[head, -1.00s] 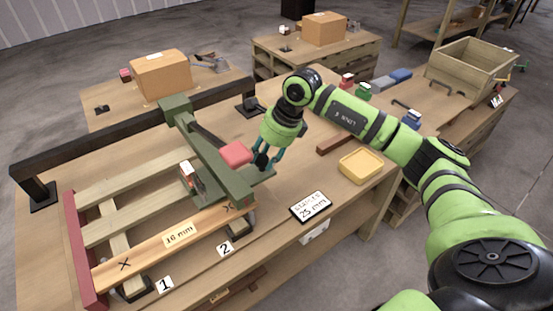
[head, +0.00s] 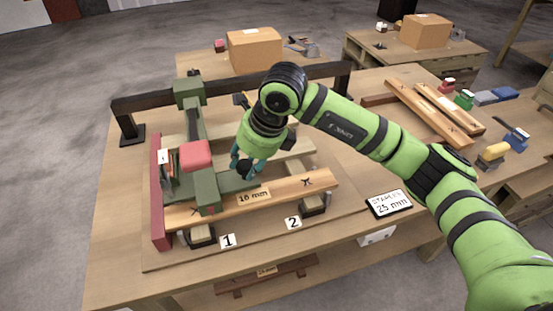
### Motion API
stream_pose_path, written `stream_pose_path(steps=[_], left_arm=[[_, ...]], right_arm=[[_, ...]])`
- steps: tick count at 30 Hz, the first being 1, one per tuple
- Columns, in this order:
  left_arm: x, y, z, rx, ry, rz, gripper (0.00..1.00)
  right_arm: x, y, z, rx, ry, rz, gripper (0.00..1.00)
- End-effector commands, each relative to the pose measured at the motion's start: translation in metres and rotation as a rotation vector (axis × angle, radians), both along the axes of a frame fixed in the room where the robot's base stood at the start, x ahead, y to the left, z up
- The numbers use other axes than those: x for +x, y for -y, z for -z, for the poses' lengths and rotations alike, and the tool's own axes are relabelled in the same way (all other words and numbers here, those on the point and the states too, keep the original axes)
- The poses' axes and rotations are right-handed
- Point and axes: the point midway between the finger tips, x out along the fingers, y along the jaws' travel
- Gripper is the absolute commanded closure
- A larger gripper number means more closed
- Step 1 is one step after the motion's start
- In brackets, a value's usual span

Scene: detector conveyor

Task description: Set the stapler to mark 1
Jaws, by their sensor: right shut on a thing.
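The stapler (head: 193,130) is a green arm-like carriage with a red block on top, set across the wooden slats at the left of the jig. Its front end lies over the left part of the plank labelled 16 mm (head: 270,193), just behind the mark 1 card (head: 228,240). The mark 2 card (head: 293,223) lies farther right, near the plank's visible X. My right gripper (head: 243,167) is shut on the stapler's green side plate, right of the red block. My left gripper is not in view.
A dark red end stop (head: 157,205) bounds the slats on the left, close to the stapler. A black rail (head: 230,93) runs behind. A sign reading 25 mm (head: 389,204) lies at the front right. Loose planks (head: 430,105) lie on the right.

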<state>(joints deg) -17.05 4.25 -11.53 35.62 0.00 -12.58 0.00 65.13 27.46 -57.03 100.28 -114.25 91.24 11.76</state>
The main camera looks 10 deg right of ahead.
Motion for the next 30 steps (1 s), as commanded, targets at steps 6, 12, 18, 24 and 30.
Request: stream_pose_path(steps=[6,12,18,24,30], left_arm=[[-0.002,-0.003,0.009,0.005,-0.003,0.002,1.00],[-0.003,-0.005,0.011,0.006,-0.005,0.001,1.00],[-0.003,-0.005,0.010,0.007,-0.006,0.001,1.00],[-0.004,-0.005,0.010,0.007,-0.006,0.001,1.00],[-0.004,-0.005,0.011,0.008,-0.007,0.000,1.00]], right_arm=[[0.002,-0.029,-0.005,0.011,0.018,0.000,1.00],[0.001,-0.037,-0.006,0.010,0.019,0.003,1.00],[0.002,-0.038,-0.007,0.010,0.019,0.004,1.00],[0.002,-0.037,-0.007,0.010,0.019,0.006,0.52],[0.001,-0.037,-0.005,0.006,0.013,0.004,0.40]])
